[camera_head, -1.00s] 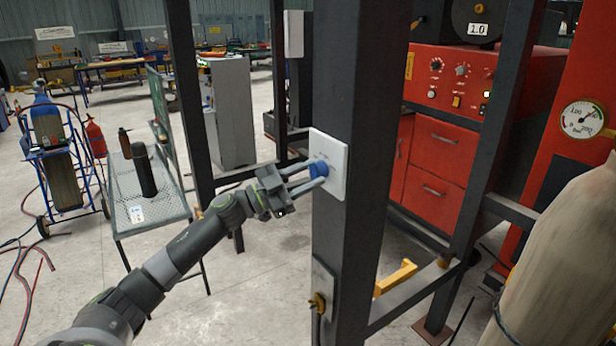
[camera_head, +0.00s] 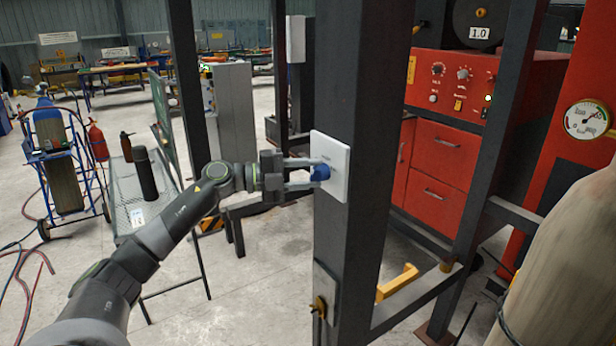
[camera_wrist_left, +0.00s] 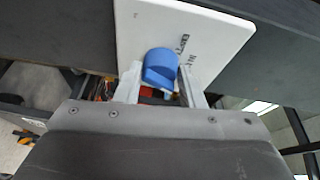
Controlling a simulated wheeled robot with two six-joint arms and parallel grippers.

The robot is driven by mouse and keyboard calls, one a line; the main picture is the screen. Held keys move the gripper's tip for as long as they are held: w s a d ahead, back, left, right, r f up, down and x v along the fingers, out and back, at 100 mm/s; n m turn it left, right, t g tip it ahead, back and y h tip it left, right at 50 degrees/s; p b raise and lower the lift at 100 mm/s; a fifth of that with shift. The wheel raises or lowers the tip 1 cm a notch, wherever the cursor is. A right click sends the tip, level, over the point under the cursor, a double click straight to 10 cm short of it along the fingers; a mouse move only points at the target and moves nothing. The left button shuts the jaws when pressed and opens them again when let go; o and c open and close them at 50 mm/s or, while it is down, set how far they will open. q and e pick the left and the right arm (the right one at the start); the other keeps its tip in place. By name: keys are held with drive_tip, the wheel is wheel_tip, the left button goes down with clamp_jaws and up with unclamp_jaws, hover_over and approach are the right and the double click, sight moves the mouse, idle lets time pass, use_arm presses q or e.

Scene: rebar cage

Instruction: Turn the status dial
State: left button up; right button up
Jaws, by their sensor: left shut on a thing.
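The status dial is a blue knob (camera_head: 320,173) on a white plate (camera_head: 333,148) fixed to a dark upright post. My left gripper (camera_head: 312,174) reaches it from the left and is shut on the knob, with its fingers on either side. In the left wrist view the blue knob (camera_wrist_left: 160,67) sits between the two fingers (camera_wrist_left: 160,88) in front of the white plate (camera_wrist_left: 215,38). The plate carries small printed lettering there, only partly readable. My right gripper is not in view.
The dark post (camera_head: 352,240) stands close in front. A perforated metal table (camera_head: 130,200) with a dark cylinder (camera_head: 145,173) is at left. A red cabinet (camera_head: 440,150) stands behind the post at right, and a large tan cylinder (camera_head: 565,260) is at the right edge.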

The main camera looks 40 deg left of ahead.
use_arm(q)
drive_tip(key=m, duration=0.1)
drive_tip(key=m+y, duration=0.1)
drive_tip(key=m, duration=0.1)
drive_tip(key=m+y+b, duration=0.1)
drive_tip(key=m, duration=0.1)
drive_tip(key=shift+d+r+g, duration=0.1)
drive_tip(key=shift+r+g, duration=0.15)
drive_tip(key=shift+g, duration=0.15)
drive_tip(key=shift+m, duration=0.3)
drive_tip(key=o, duration=1)
drive_tip(key=shift+c, duration=0.2)
drive_tip(key=shift+s, duration=0.1)
drive_tip(key=b+v, duration=1.7)
drive_tip(key=b, duration=0.4)
drive_tip(key=shift+r, duration=0.35)
